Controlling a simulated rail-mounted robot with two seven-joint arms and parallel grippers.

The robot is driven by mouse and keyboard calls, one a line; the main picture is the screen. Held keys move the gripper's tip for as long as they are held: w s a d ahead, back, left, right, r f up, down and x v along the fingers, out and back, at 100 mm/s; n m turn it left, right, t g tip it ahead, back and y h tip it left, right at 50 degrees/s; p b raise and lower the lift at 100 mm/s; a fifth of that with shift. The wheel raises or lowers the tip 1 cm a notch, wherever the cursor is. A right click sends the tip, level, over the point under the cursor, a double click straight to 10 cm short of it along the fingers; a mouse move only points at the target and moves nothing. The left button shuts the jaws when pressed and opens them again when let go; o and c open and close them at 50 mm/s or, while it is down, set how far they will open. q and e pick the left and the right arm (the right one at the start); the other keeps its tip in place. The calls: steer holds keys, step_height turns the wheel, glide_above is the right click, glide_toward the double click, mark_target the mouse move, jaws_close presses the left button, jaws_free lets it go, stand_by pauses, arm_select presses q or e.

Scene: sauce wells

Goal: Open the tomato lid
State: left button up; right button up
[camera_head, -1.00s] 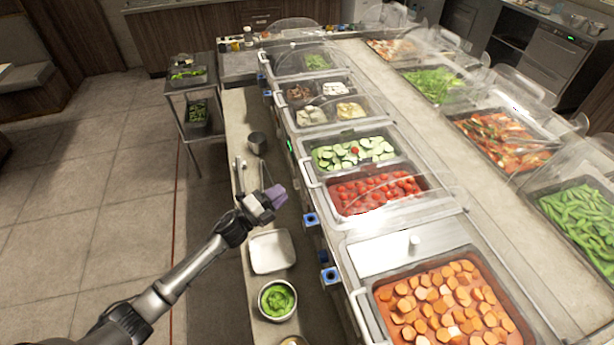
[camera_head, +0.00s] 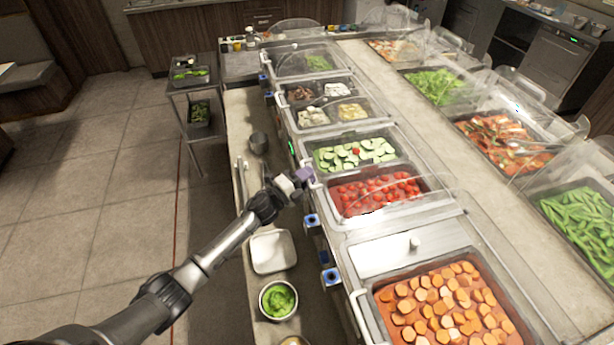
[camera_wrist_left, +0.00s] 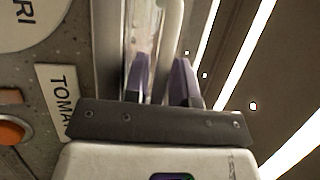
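The tomato well (camera_head: 340,205) holds red tomatoes under a clear curved lid (camera_head: 425,190), which looks lowered over it. My left gripper (camera_head: 305,177) is at the well's left edge, by the counter front. In the left wrist view, its two purple fingers (camera_wrist_left: 163,78) stand apart, with a pale bar-like handle (camera_wrist_left: 172,35) running between them. I cannot tell whether either finger touches it. A label reading "TOMA" (camera_wrist_left: 60,100) is beside the fingers. My right gripper is not in view.
A cucumber well (camera_head: 318,165) lies behind, and a carrot well (camera_head: 375,310) in front. Blue-faced knobs (camera_head: 311,221) stick out from the counter front. A white tray (camera_head: 270,251) and a bowl of green sauce (camera_head: 278,300) sit on the narrow ledge below.

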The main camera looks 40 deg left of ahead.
arm_select(q)
jaws_close()
steer(key=shift+r, duration=0.1)
